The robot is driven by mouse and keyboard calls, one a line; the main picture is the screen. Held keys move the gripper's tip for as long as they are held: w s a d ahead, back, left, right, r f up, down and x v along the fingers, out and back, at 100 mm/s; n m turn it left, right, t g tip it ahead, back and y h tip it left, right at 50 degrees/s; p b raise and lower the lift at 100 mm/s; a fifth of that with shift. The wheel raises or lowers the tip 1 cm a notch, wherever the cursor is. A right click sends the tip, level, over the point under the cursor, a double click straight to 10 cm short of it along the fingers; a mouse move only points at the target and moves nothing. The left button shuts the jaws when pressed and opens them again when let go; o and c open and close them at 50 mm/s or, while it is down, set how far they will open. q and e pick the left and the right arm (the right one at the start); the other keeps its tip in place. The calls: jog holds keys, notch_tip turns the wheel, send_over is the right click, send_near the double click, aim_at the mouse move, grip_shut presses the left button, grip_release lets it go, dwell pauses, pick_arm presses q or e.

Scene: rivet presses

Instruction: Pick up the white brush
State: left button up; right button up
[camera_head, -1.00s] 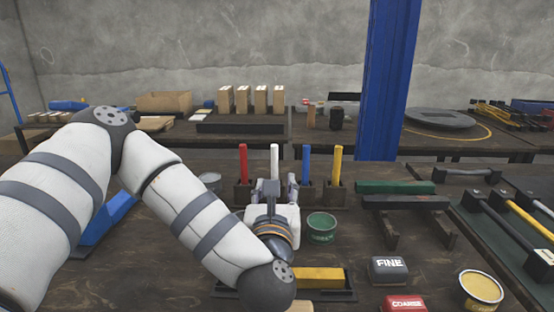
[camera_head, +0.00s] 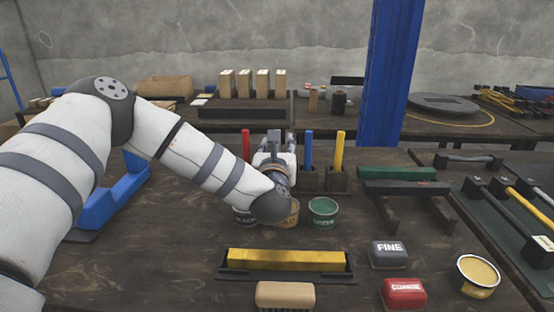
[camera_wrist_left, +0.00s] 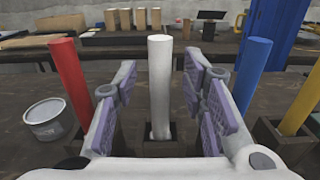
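The white brush (camera_wrist_left: 160,88) stands upright in a small dark holder (camera_wrist_left: 158,146) in the left wrist view; only its handle shows. My left gripper (camera_wrist_left: 163,105) is open, with a padded finger on each side of the white handle and visible gaps between. In the head view my left gripper (camera_head: 279,142) is at the row of holders and hides the white brush. The red brush (camera_wrist_left: 72,78) is left of it; the blue brush (camera_wrist_left: 250,74) and yellow brush (camera_wrist_left: 300,103) are right of it. My right gripper is not in view.
A green can (camera_head: 323,211) stands just right of my left wrist, with other cans partly hidden by it. A yellow bar (camera_head: 287,259) on a dark tray and a wooden block brush (camera_head: 285,295) lie nearer. A blue post (camera_head: 391,75) rises behind at right.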

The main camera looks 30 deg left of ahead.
pick_arm(q)
grip_shut()
notch_tip(320, 180, up, 10)
jog(key=shift+r+p, duration=0.1)
jog(key=shift+p, duration=0.3)
dwell(0.3)
